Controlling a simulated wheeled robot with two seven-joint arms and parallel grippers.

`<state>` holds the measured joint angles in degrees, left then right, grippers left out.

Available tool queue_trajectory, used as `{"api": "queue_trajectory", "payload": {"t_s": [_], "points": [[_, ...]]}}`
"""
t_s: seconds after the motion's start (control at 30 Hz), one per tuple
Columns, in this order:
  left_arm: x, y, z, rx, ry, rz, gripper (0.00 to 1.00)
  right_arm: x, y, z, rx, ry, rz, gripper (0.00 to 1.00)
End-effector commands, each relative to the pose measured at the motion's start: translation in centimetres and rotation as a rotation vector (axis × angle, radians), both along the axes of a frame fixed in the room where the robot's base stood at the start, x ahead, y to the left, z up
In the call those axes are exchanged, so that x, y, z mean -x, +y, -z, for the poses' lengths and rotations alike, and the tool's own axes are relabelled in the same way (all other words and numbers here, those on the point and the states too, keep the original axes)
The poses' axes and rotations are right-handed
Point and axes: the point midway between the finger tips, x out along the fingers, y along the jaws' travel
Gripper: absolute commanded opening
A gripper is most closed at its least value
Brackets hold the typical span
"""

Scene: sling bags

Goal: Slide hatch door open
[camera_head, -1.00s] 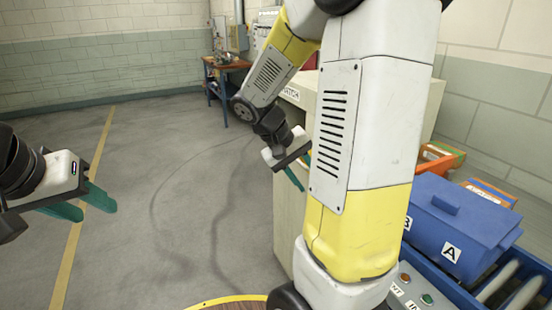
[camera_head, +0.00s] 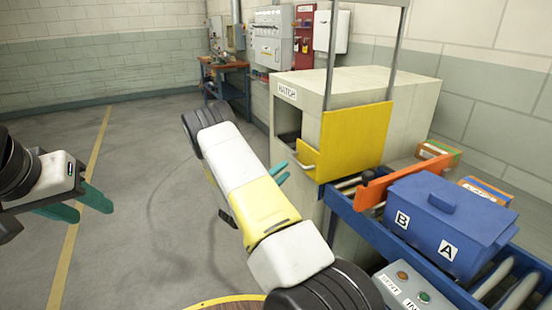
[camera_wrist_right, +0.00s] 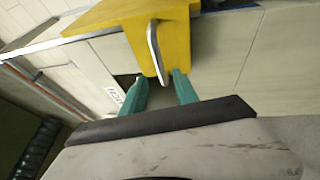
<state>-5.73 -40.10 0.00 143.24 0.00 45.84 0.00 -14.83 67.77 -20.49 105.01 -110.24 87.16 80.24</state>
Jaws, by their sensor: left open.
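The hatch door is a yellow panel (camera_head: 355,138) between grey upright posts on the front of the pale cabinet labelled HATCH (camera_head: 350,85). Its yellow handle plate (camera_head: 308,157) sticks out at the lower left. In the right wrist view the door (camera_wrist_right: 150,17) has a pale bar handle (camera_wrist_right: 156,48). My right gripper (camera_head: 281,172) is just left of the handle, mostly hidden by my arm. Its teal fingers (camera_wrist_right: 162,85) are apart, with the handle just beyond and between their tips. My left gripper (camera_head: 88,205) is open and empty over the floor at far left.
A blue bin marked A and B (camera_head: 440,225) sits on a roller conveyor (camera_head: 378,232) right of the cabinet. An orange barrier (camera_head: 400,183) crosses the conveyor. A button panel (camera_head: 412,290) is at the front. The floor at left is clear.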

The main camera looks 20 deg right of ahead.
Motion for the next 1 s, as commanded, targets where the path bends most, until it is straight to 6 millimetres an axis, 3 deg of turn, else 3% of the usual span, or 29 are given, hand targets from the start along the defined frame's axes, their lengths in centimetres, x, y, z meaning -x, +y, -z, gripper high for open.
{"api": "queue_trajectory", "payload": {"t_s": [0.5,0.87,0.9,1.0], "points": [[0.0,0.0,0.0,0.0,0.0,0.0,0.43,-3.1,-6.1,-1.1,0.001,-0.003,0.0,0.36],[0.0,0.0,0.0,0.0,0.0,0.0,0.43,-3.5,-6.8,-1.2,0.001,0.001,-0.003,0.36],[0.0,0.0,0.0,0.0,0.0,0.0,0.43,-3.5,-6.8,-1.2,0.001,0.001,-0.003,0.34],[0.0,0.0,0.0,0.0,0.0,0.0,0.43,-3.5,-6.7,-1.2,0.001,0.0,-0.002,0.14]]}}
